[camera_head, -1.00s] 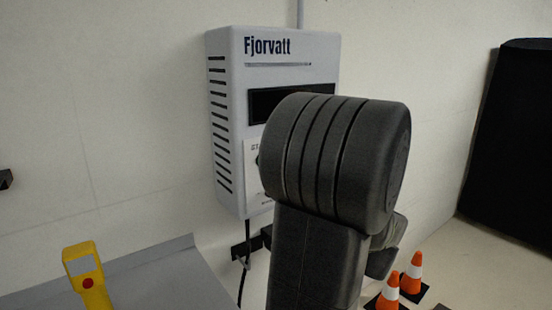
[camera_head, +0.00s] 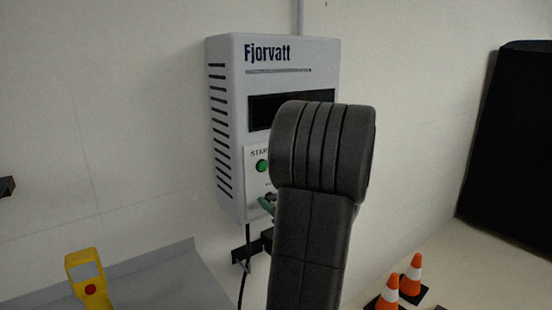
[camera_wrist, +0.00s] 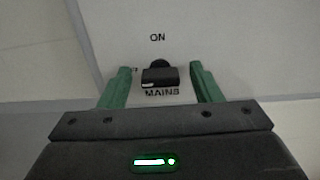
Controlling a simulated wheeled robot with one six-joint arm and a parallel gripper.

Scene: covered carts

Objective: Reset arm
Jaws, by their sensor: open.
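My gripper (camera_wrist: 160,69) is open in the wrist view, its two green fingers apart on either side of a black knob (camera_wrist: 159,77). The knob sits on a pale panel with "ON" above it and "MAINS" below; a gap shows on each side. In the head view my dark arm covers the lower right of the grey Fjorvatt wall box (camera_head: 229,130). A green fingertip (camera_head: 266,204) shows at the arm's left edge, by the box's lower front. A green start button (camera_head: 262,166) is visible above it. The rest of the gripper is hidden there.
A yellow handheld device (camera_head: 88,277) stands by a grey surface (camera_head: 165,280) at lower left. Orange cones (camera_head: 412,272) stand on the floor at lower right. A tall black covered object (camera_head: 515,150) stands at the right. A cable hangs below the box.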

